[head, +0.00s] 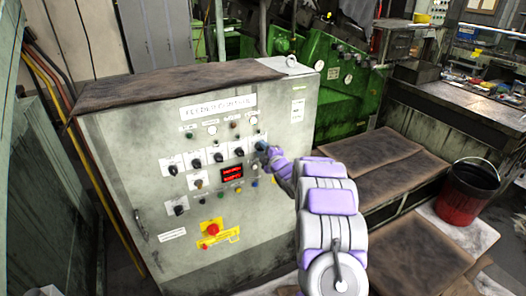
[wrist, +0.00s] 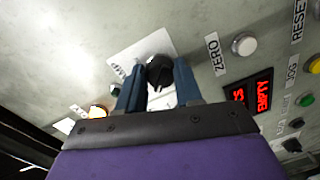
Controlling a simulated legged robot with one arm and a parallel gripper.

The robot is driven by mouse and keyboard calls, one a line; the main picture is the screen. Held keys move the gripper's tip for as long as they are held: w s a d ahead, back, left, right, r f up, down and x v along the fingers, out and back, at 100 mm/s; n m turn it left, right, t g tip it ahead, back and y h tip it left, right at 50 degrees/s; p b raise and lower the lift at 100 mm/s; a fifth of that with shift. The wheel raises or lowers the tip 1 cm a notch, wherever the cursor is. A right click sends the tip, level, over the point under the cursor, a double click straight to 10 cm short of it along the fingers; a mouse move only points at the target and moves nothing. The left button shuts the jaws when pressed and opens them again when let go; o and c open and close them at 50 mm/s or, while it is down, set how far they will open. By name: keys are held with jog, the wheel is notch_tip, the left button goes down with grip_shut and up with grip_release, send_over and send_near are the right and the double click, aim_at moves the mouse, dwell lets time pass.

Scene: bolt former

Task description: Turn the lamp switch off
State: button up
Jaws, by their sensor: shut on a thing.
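A black rotary switch knob (wrist: 159,72) on a white plate sits between my gripper's two blue fingers in the wrist view. My gripper (wrist: 160,68) is shut on this knob, one finger on each side. In the head view my gripper (head: 265,149) is against the upper right of the grey control panel (head: 130,150), at the right end of a row of black knobs. It hides the gripped knob there.
The panel carries other black knobs (head: 196,163), a red display (head: 232,172), a red stop button (head: 212,229) on yellow and several small buttons. In the wrist view a white button (wrist: 244,44) is beside the right finger. A red bucket (head: 468,193) stands at far right.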

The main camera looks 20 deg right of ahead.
jog(key=o, duration=1)
jog(key=shift+f, duration=0.15)
jog(key=shift+o, duration=0.2)
jog(key=s+r+p, duration=0.1)
jog(key=s+p, duration=0.1)
jog(key=s, duration=1.5)
jog(key=shift+s+d, duration=0.15)
jog(key=shift+d, duration=0.2)
jog(key=s+a+r+m+g, duration=0.2)
jog(key=s+a+m+g, duration=0.3)
jog(key=s, duration=1)
jog(key=s+a+r+m+g, duration=0.2)
jog(key=s+a+m+g, duration=0.3)
jog(key=s+a, duration=0.6)
jog(key=s+a+r+m+g, duration=0.2)
jog(key=s+a+m+g, duration=0.3)
jog(key=s, duration=1.4)
jog(key=a+g, duration=0.3)
jog(key=g, duration=0.1)
jog(key=shift+s+r+h, duration=0.2)
jog(key=shift+r+h, duration=0.1)
